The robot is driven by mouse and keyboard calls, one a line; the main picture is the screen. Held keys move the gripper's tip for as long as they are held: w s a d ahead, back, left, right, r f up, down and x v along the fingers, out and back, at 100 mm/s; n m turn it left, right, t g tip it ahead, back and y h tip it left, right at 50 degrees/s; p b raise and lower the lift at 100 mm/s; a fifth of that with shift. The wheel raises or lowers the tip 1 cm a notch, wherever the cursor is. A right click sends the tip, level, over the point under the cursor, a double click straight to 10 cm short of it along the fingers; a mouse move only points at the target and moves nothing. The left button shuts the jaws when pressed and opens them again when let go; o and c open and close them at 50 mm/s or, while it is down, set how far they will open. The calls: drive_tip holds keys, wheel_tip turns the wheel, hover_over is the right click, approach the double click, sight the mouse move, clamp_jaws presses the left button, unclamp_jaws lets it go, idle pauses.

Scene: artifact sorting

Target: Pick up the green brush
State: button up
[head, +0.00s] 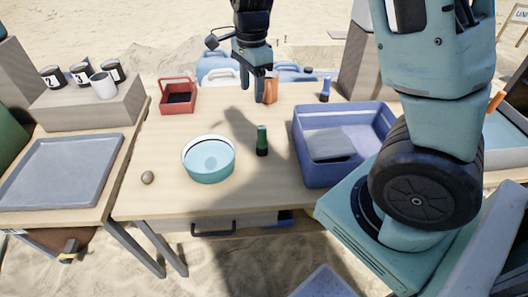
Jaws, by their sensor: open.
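The green brush (262,137) looks like a small upright object with a green upper part and a dark lower end. It stands near the middle of the wooden table (215,110), between a teal bowl and a blue crate. My gripper (260,97) points down over the far part of the table, beyond the brush and apart from it. Its jaws are open. An orange object (271,88) shows right beside the fingers; I cannot tell whether it touches them.
The teal bowl (209,172) and the blue crate (318,178), with a grey item inside, flank the brush. A small round brown object (148,177), a red basket (164,99) and a blue upright object (325,89) also stand on the table.

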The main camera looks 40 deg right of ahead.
sight(262, 128)
drive_tip(key=d+f+m, duration=0.1)
drive_tip(key=f, duration=0.2)
drive_tip(key=d+f+b, duration=0.1)
drive_tip(key=f, duration=0.3)
drive_tip(key=d+f+m+b, duration=0.1)
drive_tip(key=f, duration=0.3)
drive_tip(key=shift+w+d+f+m, duration=0.25)
drive_tip(key=shift+w+m, duration=0.05)
drive_tip(key=shift+s+f+b, duration=0.1)
drive_tip(key=shift+f+b, duration=0.4)
drive_tip(key=shift+f, duration=2.8)
drive_tip(key=c, duration=1.1)
